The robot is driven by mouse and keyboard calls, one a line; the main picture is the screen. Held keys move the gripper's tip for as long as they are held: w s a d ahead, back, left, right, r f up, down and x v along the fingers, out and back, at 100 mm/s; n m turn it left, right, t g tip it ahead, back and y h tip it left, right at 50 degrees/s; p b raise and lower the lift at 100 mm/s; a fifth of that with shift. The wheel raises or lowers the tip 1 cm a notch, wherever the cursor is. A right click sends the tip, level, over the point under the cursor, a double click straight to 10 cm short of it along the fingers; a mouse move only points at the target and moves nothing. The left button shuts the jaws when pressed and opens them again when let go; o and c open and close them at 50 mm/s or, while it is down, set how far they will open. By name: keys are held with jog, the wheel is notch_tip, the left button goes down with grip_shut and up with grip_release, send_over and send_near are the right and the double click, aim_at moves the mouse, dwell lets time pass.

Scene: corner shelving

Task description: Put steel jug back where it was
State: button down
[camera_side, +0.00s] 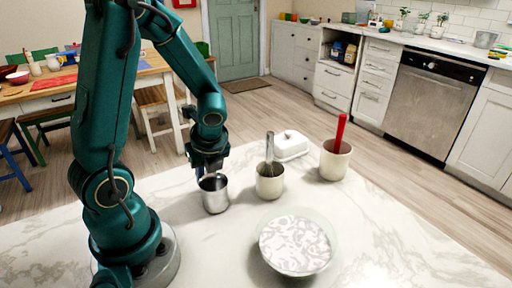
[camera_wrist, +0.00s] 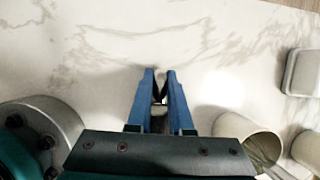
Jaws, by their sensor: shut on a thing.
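The steel jug (camera_side: 215,197) is a small shiny metal cup, upright at the far part of the marble counter, left of a cream pot with a whisk. My gripper (camera_side: 209,168) is directly above its rim at the back and shut on the jug. I cannot tell whether the jug's base touches the counter. In the wrist view my gripper's blue fingers (camera_wrist: 160,76) are close together, with a small piece of something pale and dark between them. Most of the jug is hidden there behind the gripper body.
The cream pot with whisk (camera_side: 269,184) stands close right of the jug. Beyond are a white lidded dish (camera_side: 291,145) and a cream pot (camera_side: 335,163) holding a red-handled tool (camera_side: 341,132). A patterned bowl (camera_side: 296,245) is in front. The counter's right side is clear.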

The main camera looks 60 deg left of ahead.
jog(key=shift+f, duration=0.1)
jog(key=c, duration=0.8)
grip_release()
